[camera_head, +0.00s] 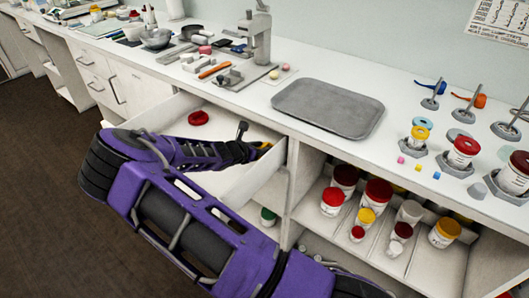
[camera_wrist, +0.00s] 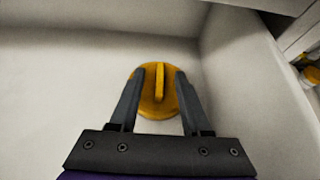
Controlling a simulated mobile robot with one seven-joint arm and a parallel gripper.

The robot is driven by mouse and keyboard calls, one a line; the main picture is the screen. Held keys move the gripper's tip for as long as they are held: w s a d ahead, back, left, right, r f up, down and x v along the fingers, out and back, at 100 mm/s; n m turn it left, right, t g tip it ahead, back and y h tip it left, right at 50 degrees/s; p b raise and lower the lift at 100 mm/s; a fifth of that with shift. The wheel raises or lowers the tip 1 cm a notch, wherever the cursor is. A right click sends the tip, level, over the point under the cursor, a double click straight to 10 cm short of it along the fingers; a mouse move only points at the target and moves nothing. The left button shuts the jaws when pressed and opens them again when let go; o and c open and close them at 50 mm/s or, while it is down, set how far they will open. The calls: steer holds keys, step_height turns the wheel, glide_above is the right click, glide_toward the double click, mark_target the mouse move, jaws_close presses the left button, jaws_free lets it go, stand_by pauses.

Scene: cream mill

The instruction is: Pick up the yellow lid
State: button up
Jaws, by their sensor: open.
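The yellow lid (camera_wrist: 151,106) lies in the corner of an open white drawer, and a raised ridge runs across its top. In the wrist view my gripper (camera_wrist: 160,75) is open, with one finger on either side of the ridge and over the lid's edges. I cannot tell whether the fingers touch the lid. In the head view a small part of the yellow lid (camera_head: 265,146) shows at the drawer's right end, mostly hidden by my purple arm and my gripper (camera_head: 257,150).
The drawer's right wall (camera_head: 255,180) stands close to my gripper. A red lid (camera_head: 198,118) lies farther left in the drawer. The counter above holds a grey tray (camera_head: 328,108) and a press (camera_head: 258,40). Several lidded jars (camera_head: 367,216) stand on the shelf at right.

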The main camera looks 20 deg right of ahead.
jaws_close()
steer(key=shift+r, duration=0.1)
stand_by(0.3)
